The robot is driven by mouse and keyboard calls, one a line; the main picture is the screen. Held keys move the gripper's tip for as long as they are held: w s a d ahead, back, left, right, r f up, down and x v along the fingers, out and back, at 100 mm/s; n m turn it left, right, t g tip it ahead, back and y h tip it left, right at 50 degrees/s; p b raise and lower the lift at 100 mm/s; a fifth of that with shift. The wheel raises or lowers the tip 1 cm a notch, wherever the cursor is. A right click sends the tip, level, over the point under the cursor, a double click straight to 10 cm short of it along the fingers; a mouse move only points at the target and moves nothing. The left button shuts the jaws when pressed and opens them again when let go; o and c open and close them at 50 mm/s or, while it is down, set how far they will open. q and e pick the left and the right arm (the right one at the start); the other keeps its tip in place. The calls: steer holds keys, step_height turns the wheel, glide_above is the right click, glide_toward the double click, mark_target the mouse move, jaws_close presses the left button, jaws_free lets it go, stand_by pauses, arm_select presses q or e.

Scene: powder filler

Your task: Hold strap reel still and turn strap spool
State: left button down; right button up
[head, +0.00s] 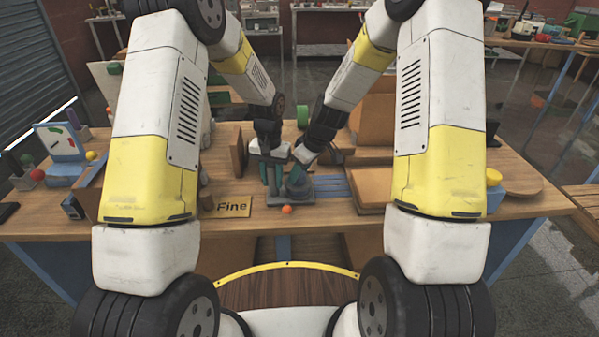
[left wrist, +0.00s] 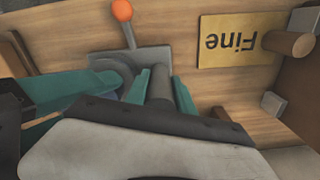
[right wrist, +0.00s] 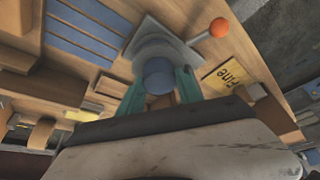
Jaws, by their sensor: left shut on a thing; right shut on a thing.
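The strap reel is a grey device with a flat base (head: 293,202) near the table's front edge. A lever with an orange ball (head: 287,209) sticks out towards me. My left gripper (left wrist: 160,92) is shut on the reel's upright grey post (left wrist: 159,82). The strap spool appears to be the round blue-grey part (right wrist: 158,72) on the same base. My right gripper (right wrist: 159,88) is shut around its blue top. In the head view both grippers stand side by side and hide much of the device.
A yellow "Fine" sign (head: 232,206) lies left of the device. A blue slatted panel (head: 331,187) and a brown box (head: 361,188) lie to its right. A brown upright board (head: 237,153) stands behind left. A green roll (head: 302,116) is at the back.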

steer(key=o, duration=1.4)
steer(key=shift+c, duration=0.2)
steer(key=v, duration=1.2)
steer(key=shift+w, duration=0.1)
